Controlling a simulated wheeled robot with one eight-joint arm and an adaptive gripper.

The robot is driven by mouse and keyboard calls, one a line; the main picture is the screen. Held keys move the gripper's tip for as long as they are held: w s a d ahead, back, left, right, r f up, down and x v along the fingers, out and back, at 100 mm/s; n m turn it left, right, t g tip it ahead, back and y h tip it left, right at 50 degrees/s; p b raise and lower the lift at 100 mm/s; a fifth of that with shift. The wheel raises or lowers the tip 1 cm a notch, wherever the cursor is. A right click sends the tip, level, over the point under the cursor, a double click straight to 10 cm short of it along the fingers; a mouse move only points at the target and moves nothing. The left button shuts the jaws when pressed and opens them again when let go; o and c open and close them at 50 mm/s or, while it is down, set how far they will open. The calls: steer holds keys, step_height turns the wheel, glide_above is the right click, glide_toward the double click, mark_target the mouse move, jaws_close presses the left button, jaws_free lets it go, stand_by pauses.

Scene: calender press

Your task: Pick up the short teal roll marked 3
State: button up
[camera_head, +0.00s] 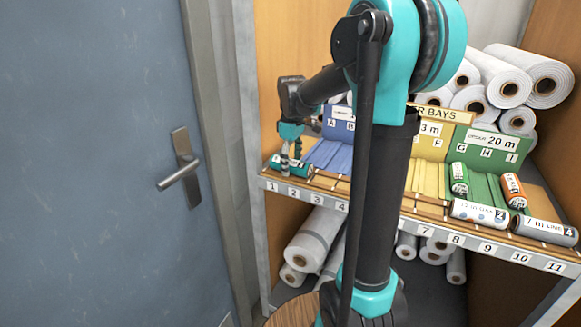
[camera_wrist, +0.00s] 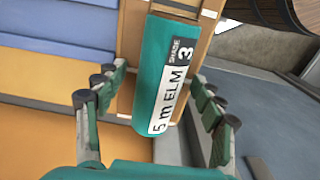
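The short teal roll marked 3 (camera_wrist: 152,68) lies along the wooden front ledge, its white label reading "5 m ELM" and "SHADE 3". In the head view the teal roll (camera_head: 277,161) lies at the left end of the shelf, above numbers 1 to 3. My gripper (camera_head: 291,158) is over it, pointing down. In the wrist view my gripper (camera_wrist: 158,77) is open, with its fingers on either side of the roll. A gap shows between the roll and the left finger; contact on the right side is hard to tell.
A green roll (camera_head: 459,178), an orange roll (camera_head: 513,190), a white-labelled roll (camera_head: 479,212) and a grey roll (camera_head: 544,230) are at the right of the shelf. Blue bays (camera_head: 330,154) lie behind the teal roll. A door (camera_head: 90,150) stands at left.

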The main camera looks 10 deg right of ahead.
steer(key=c, duration=1.2)
steer(key=shift+r, duration=0.2)
